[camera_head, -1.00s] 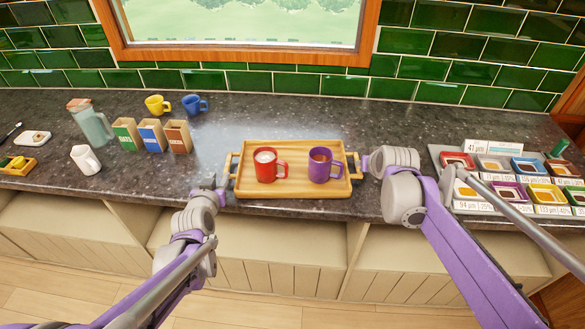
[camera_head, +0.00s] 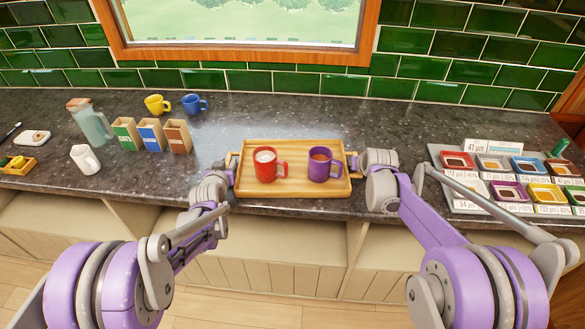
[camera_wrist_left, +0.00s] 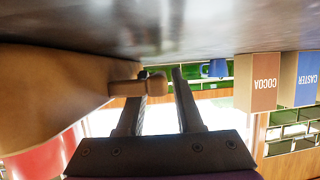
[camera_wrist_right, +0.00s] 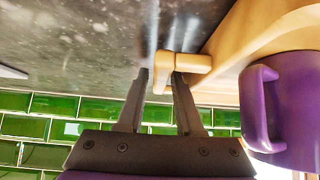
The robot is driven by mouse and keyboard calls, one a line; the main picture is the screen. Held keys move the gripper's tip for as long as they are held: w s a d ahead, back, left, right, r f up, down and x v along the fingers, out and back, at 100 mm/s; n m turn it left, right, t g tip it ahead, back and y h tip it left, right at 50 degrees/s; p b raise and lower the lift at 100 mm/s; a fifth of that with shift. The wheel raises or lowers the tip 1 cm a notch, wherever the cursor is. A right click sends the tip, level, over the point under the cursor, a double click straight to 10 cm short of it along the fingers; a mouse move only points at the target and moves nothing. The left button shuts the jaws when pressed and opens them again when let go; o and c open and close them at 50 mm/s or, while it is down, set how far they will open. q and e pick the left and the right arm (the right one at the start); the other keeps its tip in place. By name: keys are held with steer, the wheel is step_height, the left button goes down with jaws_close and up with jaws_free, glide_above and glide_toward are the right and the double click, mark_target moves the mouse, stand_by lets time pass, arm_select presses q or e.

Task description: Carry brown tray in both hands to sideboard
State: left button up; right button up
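The brown wooden tray (camera_head: 292,190) rests on the dark counter near its front edge. A red mug (camera_head: 266,165) with a white drink and a purple mug (camera_head: 321,165) with a brown drink stand upright on it. My left gripper (camera_head: 232,168) is at the tray's left handle. In the left wrist view its fingers (camera_wrist_left: 163,80) are apart, with the handle (camera_wrist_left: 138,88) overlapping one finger. My right gripper (camera_head: 355,166) is at the right handle. In the right wrist view its fingers (camera_wrist_right: 161,76) are apart, with the handle (camera_wrist_right: 180,62) at their tips. Firm contact does not show.
Left on the counter are a jug (camera_head: 91,122), a white pitcher (camera_head: 85,159), cartons (camera_head: 151,136), a yellow mug (camera_head: 157,104) and a blue mug (camera_head: 195,104). A rack of colored containers (camera_head: 447,184) stands right. The counter behind the tray is clear.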

arm_select(q)
jaws_close()
arm_select(e)
jaws_close()
arm_select(q)
steer(key=shift+r, duration=0.1)
stand_by(1.1)
